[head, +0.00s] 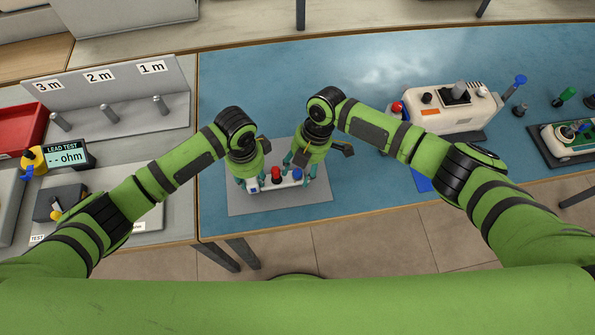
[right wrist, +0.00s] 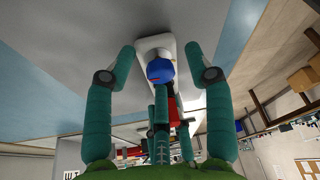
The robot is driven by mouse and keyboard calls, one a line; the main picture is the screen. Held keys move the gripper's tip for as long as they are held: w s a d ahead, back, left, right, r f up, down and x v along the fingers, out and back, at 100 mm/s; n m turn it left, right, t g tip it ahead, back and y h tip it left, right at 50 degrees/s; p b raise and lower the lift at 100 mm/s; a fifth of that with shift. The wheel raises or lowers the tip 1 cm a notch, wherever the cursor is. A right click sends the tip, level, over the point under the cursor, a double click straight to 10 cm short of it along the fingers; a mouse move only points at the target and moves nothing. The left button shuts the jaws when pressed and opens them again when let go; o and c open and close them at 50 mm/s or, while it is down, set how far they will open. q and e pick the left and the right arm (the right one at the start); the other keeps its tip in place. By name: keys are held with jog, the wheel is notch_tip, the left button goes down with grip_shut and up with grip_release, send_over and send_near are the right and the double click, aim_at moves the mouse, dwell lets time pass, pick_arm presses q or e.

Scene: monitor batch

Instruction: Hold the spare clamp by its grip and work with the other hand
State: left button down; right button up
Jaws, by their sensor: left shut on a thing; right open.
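A white block (head: 285,184) with a red knob (head: 276,173) and a blue knob (head: 297,174) lies on a grey mat (head: 320,197). I cannot tell whether this block is the spare clamp. My left gripper (head: 250,184) is shut at the block's left end; its fingers hide what they grasp. My right gripper (head: 299,168) is open over the block's right end. In the right wrist view its fingers (right wrist: 160,57) stand apart on either side of the blue knob (right wrist: 160,70), with no visible contact. My left gripper's fingers show beyond it.
A cream device (head: 437,105) stands to the right, and a second one (head: 572,138) at the far right edge. A lead test meter (head: 68,157), a red tray (head: 12,130) and a pegged board (head: 130,125) are left. Blue table (head: 290,80) behind my grippers is clear.

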jog(key=v, duration=1.2)
dwell(0.4)
pick_arm(q)
jog(key=c, duration=0.7)
grip_release()
jog(key=shift+c, duration=0.2)
notch_tip(320, 180, up, 12)
pick_arm(e)
jog(key=shift+f, duration=0.1)
